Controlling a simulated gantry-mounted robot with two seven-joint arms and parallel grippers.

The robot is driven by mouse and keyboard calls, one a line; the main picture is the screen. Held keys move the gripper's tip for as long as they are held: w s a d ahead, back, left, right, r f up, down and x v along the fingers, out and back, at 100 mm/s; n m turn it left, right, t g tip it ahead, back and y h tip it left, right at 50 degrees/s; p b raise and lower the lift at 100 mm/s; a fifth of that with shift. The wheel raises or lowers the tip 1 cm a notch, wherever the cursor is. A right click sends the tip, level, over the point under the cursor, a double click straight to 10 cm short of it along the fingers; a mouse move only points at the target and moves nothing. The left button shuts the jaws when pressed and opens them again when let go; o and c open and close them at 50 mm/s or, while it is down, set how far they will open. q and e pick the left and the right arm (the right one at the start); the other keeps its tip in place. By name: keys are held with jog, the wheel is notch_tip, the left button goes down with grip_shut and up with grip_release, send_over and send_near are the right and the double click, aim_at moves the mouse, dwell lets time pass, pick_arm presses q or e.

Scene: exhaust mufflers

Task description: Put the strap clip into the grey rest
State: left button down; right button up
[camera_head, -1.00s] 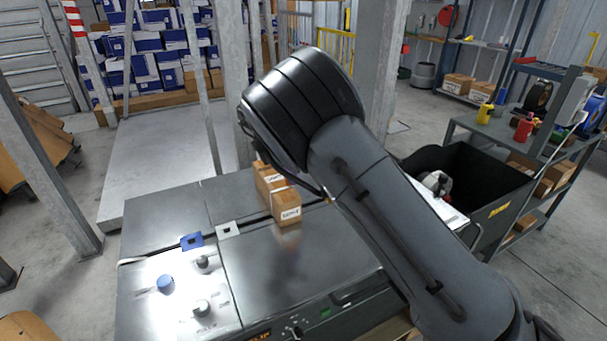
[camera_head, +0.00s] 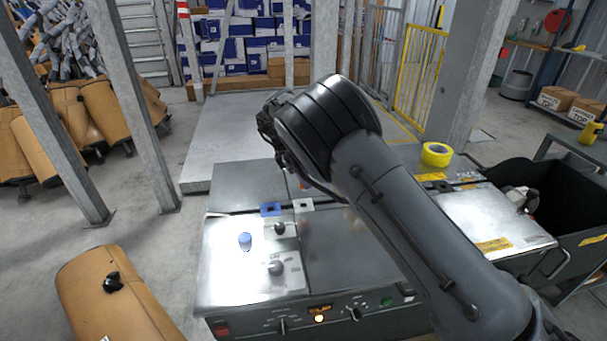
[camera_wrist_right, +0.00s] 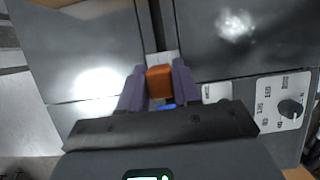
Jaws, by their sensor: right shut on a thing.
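The strap clip (camera_wrist_right: 160,86) is an orange block. My right gripper (camera_wrist_right: 158,78) is shut on it, with a purple finger on each side. The grey rest (camera_head: 303,204) is a small light-grey plate with a dark opening, on the machine top beside a slot. In the wrist view, part of the grey rest (camera_wrist_right: 162,58) shows just beyond the clip. The clip looks apart from it, but the height cannot be judged. My left gripper is not in view.
A blue rest (camera_head: 270,209) sits left of the grey one. Yellow tape (camera_head: 436,154) is at the back right. The left top plate (camera_head: 245,184) is clear.

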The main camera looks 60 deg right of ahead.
aim_at(301, 188)
jog(key=shift+w+a+f, duration=0.1)
jog(key=shift+f, duration=0.1)
jog(key=shift+f+b, duration=2.7)
jog(key=shift+b, duration=0.25)
jog(key=shift+p, duration=1.75)
jog(key=shift+f, duration=0.45)
dwell(0.6)
jog(key=o, duration=1)
jog(key=shift+o, duration=0.2)
